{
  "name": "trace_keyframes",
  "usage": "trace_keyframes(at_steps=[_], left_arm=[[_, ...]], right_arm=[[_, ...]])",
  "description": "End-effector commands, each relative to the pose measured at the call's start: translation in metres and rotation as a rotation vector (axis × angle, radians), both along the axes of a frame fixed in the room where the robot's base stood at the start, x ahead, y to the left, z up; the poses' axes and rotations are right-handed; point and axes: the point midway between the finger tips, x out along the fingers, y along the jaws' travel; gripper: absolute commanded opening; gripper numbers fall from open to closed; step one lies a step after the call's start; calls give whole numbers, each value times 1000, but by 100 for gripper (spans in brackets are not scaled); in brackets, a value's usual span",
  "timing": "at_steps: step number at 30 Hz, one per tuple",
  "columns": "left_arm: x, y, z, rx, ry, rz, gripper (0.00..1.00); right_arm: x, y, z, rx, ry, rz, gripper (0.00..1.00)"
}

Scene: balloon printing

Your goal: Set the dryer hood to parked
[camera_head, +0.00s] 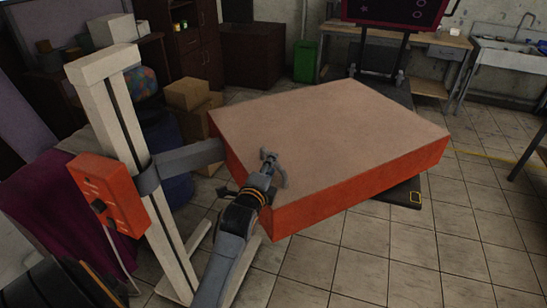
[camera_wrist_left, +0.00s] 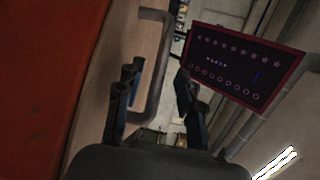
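The dryer hood (camera_head: 330,125) is a wide, flat box with a tan top and orange sides. A grey bracket (camera_head: 190,158) joins it to a pale upright column (camera_head: 117,120). My left gripper (camera_head: 268,170) is at the hood's near left edge. In the left wrist view, a grey U-shaped handle (camera_wrist_left: 164,62) stands out from the hood, with the hood's orange face (camera_wrist_left: 45,70) at left. The left gripper's fingers (camera_wrist_left: 158,90) are apart, with the handle's bar between them in the picture; I cannot tell whether they touch it. My right gripper is not in view.
An orange control box (camera_head: 108,193) is on the column. Cardboard boxes (camera_head: 190,95) stand behind the hood at left. A framed dark panel (camera_head: 395,12) stands at the back. A sink (camera_head: 508,55) is at far right. Tiled floor (camera_head: 400,250) is clear in front and right.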

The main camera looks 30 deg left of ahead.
Motion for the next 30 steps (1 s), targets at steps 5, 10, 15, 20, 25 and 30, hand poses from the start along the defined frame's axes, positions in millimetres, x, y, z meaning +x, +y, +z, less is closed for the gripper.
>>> trace_keyframes(at_steps=[5, 10, 15, 20, 25, 30], left_arm=[[22, 7, -2, -1, 1, 0, 37], [31, 9, -4, -1, 0, -1, 37], [33, 10, -5, 0, 1, -1, 37], [32, 10, -5, -1, 0, -1, 31], [32, 10, -5, -1, 1, -1, 0], [32, 10, -5, -1, 1, -1, 0]], right_arm=[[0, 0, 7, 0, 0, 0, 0], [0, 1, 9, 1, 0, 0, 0], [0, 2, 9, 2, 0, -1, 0], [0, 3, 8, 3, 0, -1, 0], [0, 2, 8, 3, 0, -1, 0], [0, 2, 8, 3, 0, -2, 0]])
